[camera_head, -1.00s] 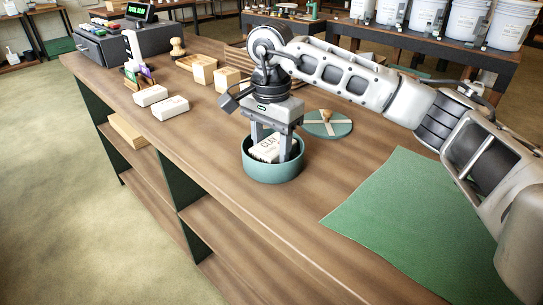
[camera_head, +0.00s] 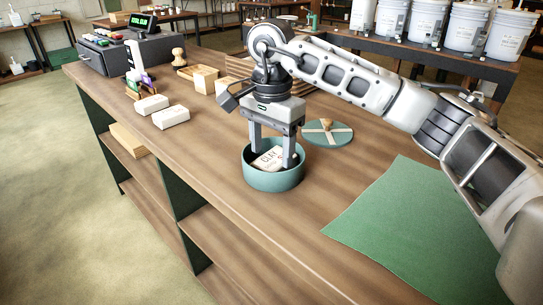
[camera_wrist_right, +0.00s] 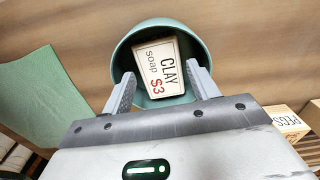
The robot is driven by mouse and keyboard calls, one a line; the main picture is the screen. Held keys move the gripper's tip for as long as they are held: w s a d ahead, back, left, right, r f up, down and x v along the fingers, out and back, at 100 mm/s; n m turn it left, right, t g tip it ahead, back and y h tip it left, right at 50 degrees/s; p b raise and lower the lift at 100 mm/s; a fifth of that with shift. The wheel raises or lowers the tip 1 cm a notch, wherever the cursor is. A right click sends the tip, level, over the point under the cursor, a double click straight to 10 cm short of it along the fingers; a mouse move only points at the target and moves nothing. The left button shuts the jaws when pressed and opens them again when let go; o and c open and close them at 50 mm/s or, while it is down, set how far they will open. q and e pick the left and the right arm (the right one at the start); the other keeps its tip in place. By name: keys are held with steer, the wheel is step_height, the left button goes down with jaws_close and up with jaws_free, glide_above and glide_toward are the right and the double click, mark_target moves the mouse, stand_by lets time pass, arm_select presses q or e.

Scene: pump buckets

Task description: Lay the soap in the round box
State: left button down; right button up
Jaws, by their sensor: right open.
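The soap (camera_head: 268,160), a pale block labelled "CLAY soap $3", lies inside the round box (camera_head: 273,182), a teal open tub on the wooden counter. The right wrist view shows the soap (camera_wrist_right: 160,68) label up inside the box (camera_wrist_right: 197,47), slightly tilted in the picture. My right gripper (camera_head: 273,156) points down into the box. Its fingers are open, one on each side of the soap, and their tips are below the rim. A finger hides part of the soap in the head view. My left gripper is not in view.
A round teal lid (camera_head: 328,133) with a wooden knob lies behind the box. A green mat (camera_head: 400,220) covers the right part of the counter.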

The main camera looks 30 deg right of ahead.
mark_target(272, 161)
step_height(272, 161, up, 9)
steer(key=shift+r+p, duration=0.2)
steer(key=shift+p, duration=0.25)
steer(key=shift+s+f, duration=0.1)
